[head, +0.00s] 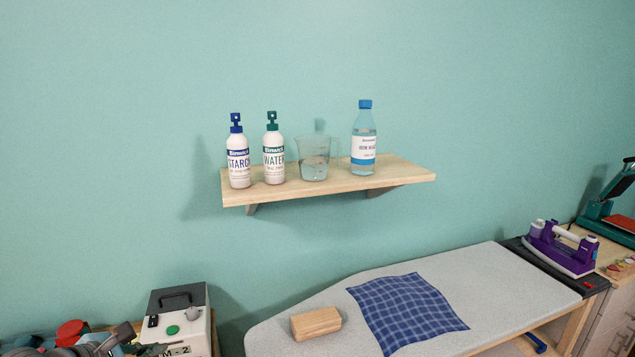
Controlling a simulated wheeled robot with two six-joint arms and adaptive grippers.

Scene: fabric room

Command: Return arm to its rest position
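Dark grey and black shapes (97,340) lie among coloured items at the bottom left, cut off by the picture edge.
A wall shelf (400,178) holds a starch bottle (238,160), water bottle (273,157), measuring cup (314,160) and clear bottle (364,145). Below, an ironing board (500,285) bears a wooden block (315,322) and blue checked cloth (405,308). A purple iron (562,250) stands right, a white box (187,330) left.

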